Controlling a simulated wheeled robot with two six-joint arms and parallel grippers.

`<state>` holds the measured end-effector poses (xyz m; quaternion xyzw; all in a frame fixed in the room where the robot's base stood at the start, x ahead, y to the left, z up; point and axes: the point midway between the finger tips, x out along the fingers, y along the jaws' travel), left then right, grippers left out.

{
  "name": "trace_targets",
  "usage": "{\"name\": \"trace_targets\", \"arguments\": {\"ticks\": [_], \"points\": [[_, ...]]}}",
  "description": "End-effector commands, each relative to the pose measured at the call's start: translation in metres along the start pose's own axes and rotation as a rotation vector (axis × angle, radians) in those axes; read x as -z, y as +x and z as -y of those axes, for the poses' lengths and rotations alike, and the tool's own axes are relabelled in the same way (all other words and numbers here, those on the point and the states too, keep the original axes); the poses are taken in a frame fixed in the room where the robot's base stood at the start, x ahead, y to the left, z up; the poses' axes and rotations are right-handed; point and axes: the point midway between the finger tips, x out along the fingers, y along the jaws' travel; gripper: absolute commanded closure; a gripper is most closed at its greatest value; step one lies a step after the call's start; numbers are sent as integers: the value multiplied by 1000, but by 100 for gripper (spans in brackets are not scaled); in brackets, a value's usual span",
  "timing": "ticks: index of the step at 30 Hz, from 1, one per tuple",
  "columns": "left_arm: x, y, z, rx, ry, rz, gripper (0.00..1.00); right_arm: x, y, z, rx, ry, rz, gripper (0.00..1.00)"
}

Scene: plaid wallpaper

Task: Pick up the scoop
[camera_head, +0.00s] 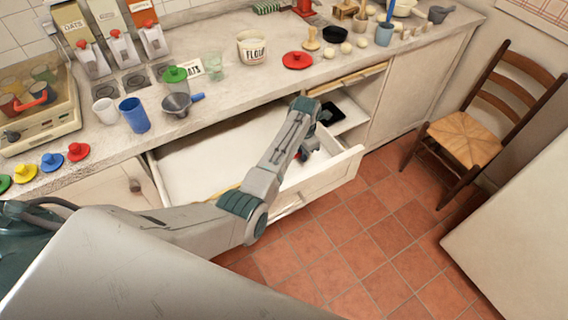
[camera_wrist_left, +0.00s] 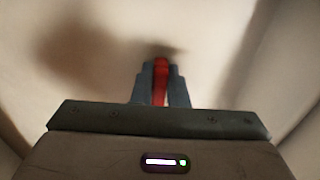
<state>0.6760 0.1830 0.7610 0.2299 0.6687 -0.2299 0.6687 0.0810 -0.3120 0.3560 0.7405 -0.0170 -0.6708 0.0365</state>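My left gripper (camera_head: 304,152) is down inside the open drawer, toward its right end. In the left wrist view its two fingers (camera_wrist_left: 160,85) stand close together with a narrow red piece (camera_wrist_left: 161,72) between them, pressed from both sides. This looks like the handle of the scoop. In the head view only a small bit of red (camera_head: 297,156) shows beside the gripper, and my arm hides the rest. The scoop's bowl cannot be made out. My right gripper is not in view.
The drawer's front panel (camera_head: 335,172) and side walls surround the gripper. A black item (camera_head: 331,113) lies in a compartment to its right. The counter above holds a funnel (camera_head: 178,104), a blue cup (camera_head: 134,115) and a flour canister (camera_head: 252,47). A chair (camera_head: 465,135) stands right.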

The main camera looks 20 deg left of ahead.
Motion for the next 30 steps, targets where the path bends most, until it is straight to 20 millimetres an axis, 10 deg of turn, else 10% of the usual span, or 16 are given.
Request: {"name": "trace_targets", "arguments": {"ticks": [11, 30], "points": [[-1, -4, 0, -1, 0, 1, 100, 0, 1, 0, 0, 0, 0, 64], [-1, -99, 0, -1, 1, 1, 100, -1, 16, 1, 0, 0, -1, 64]]}}
